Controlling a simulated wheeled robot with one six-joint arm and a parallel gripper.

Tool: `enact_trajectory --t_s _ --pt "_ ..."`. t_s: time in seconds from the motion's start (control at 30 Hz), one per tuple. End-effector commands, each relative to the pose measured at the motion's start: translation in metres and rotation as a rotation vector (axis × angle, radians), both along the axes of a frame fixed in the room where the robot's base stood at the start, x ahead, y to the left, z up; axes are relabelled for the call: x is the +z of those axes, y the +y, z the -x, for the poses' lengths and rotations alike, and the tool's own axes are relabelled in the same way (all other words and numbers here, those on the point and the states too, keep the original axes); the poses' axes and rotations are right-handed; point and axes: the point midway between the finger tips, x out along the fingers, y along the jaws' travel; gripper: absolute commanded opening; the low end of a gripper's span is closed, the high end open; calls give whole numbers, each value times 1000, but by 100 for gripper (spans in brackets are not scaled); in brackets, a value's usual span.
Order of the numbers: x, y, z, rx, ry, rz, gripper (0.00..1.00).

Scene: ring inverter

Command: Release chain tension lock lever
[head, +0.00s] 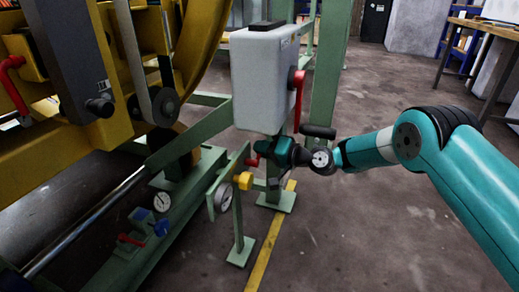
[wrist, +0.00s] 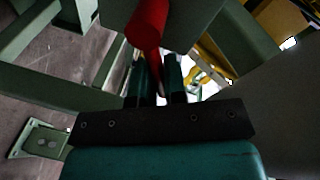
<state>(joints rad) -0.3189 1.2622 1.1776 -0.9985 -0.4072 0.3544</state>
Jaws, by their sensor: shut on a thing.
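A red lever (head: 253,161) shows at the tip of my gripper (head: 267,150) in the head view, below the grey box and beside the green post. In the wrist view the red lever (wrist: 148,22) has a thick round handle, and its thin arm runs between the two fingers. My gripper (wrist: 159,78) is shut on this lever's arm. The contact is partly hidden by the fingers. The gripper reaches in from the right, just under the grey box.
The grey box (head: 265,78) hangs close above my gripper, with another red handle (head: 297,90) on its right side. Green posts stand around. Open floor (head: 370,235) lies to the right.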

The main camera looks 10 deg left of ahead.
Motion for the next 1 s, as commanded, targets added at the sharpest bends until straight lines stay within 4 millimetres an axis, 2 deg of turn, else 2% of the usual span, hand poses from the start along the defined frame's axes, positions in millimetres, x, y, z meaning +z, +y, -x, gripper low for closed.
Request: enact_trajectory --t_s 0.2,0.23,0.33,0.6,0.73,0.87,1.0 --pt "0 1 0 0 2 -1 0" --pt "0 1 0 0 2 -1 15" --pt "0 1 0 0 1 0 37" --pt "0 0 1 0 1 0 37" --pt "3 -9 3 -2 1 1 37" --pt "9 -29 10 -4 5 0 37" --pt "14 -63 23 -5 7 1 37"
